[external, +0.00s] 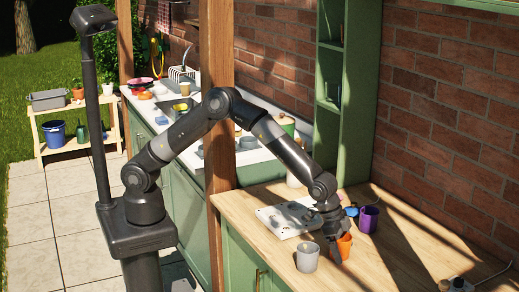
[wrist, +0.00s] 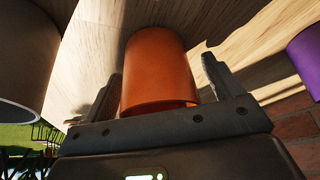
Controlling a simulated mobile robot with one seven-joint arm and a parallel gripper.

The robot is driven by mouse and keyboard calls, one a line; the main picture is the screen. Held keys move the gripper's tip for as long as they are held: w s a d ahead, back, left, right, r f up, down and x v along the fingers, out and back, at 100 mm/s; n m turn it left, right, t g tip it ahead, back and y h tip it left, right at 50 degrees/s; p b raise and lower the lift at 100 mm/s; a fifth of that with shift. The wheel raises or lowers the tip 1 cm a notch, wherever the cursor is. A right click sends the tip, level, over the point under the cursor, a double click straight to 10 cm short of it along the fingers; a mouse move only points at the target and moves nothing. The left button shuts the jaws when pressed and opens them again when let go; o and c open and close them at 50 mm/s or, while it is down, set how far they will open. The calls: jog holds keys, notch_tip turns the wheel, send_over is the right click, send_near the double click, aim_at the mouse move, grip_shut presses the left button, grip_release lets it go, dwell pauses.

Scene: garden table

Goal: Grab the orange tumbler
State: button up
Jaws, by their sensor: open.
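The orange tumbler (external: 343,247) stands on the wooden counter in the external view. In the wrist view the orange tumbler (wrist: 158,72) sits between the two fingers of my gripper (wrist: 160,85). The fingers are open, one on each side of it, with a visible gap at the right finger; contact on the left is hard to tell. In the external view my gripper (external: 335,240) reaches down at the tumbler and hides part of it.
A grey cup (external: 307,258) stands close by on the left, and it also shows in the wrist view (wrist: 25,60). A purple cup (external: 368,219) stands behind to the right. A white board (external: 290,219) lies behind on the counter (external: 400,262). The counter's right part is mostly clear.

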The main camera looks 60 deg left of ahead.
jog(key=shift+c, duration=0.5)
jog(key=c, duration=1)
